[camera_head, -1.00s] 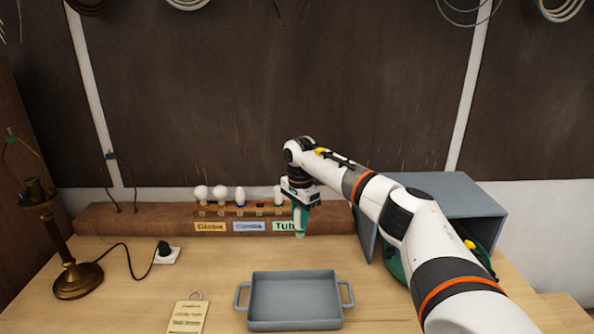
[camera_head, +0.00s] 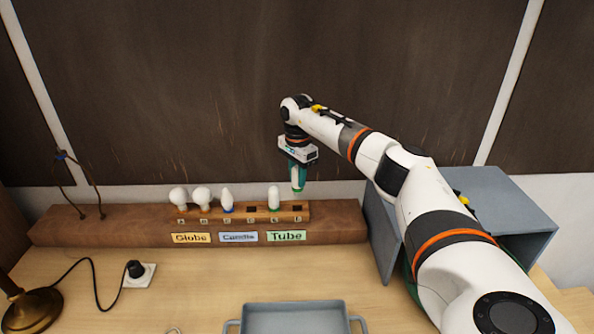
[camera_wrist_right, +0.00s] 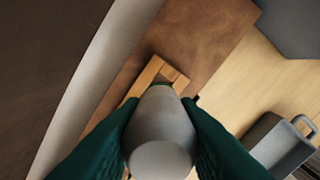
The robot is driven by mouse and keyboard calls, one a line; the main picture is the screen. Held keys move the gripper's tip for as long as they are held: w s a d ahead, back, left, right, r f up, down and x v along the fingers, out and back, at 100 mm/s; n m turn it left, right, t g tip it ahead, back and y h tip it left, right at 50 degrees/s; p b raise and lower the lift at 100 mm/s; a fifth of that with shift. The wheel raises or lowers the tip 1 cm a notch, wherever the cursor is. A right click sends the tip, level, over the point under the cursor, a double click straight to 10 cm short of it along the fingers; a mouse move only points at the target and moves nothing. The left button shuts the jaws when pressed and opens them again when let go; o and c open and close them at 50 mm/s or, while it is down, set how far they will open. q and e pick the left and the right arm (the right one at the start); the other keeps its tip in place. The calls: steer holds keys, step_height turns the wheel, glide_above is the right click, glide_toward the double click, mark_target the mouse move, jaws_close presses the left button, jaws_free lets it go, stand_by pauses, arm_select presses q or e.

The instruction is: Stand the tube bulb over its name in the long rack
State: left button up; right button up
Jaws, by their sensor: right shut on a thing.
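The long wooden rack (camera_head: 340,222) has a strip of slots over Globe, Candle and Tube labels. The green Tube label (camera_head: 286,236) is at the right. My right gripper (camera_head: 298,180) is shut on a tube bulb (camera_wrist_right: 162,135), which hangs upright between the green fingers, mostly hidden by them in the head view. A green band shows at its lower end. It is just above the strip's right-end slot, over the Tube label. Another green-based bulb (camera_head: 274,197) stands in the slot to its left. My left gripper is not in view.
Two globe bulbs (camera_head: 202,195) and a blue-based candle bulb (camera_head: 227,199) stand further left in the strip. One slot beside the candle bulb looks empty. A grey tray (camera_head: 294,312) lies in front. A grey open box (camera_head: 465,210) stands right, behind my arm.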

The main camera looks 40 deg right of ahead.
mark_target(297, 195)
steer(key=shift+s+a+f+b, duration=0.1)
steer(key=shift+a+f+b, duration=0.05)
steer(key=shift+f+b, duration=0.55)
step_height(297, 195, down, 3)
steer(key=shift+r+b, duration=0.2)
steer(key=shift+b, duration=0.7)
steer(key=shift+f, duration=0.15)
steer(key=shift+f+b, duration=0.5)
steer(key=shift+f, duration=0.65)
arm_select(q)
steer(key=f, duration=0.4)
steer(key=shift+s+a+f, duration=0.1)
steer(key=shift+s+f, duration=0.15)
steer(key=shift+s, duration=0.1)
arm_select(e)
steer(key=shift+f, duration=0.1)
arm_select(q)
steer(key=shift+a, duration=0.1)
arm_select(e)
steer(key=shift+f, duration=0.2)
steer(key=o, duration=1)
